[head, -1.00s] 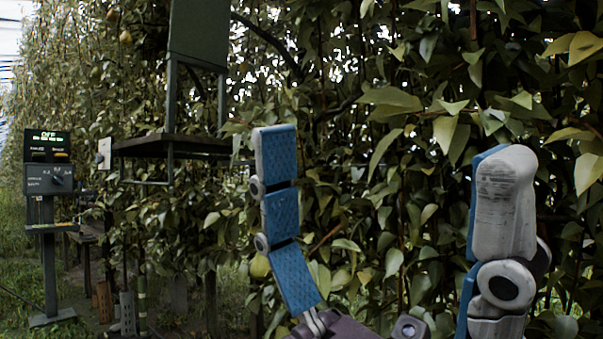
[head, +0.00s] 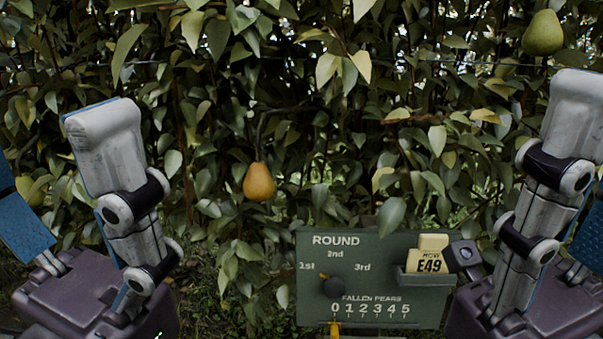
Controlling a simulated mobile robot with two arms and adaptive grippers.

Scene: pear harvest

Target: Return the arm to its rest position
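My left gripper (head: 45,150) is at the left edge, fingers pointing up and spread apart. One finger shows its grey-white back, the other its blue pad, cut by the frame edge. My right gripper (head: 594,140) is at the right edge, also with fingers up. Its white finger is in view and part of a blue-padded finger shows beyond a gap. I see nothing held in either gripper. Both stand in front of the foliage (head: 330,130), with the middle of the view between them.
A brown-orange pear (head: 259,182) hangs between the grippers. A green pear (head: 543,33) hangs at upper right, above the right gripper. Another pear (head: 35,190) is partly hidden at left. A green ROUND board (head: 320,262) with a dial and card holder (head: 425,281) stands low between the arms.

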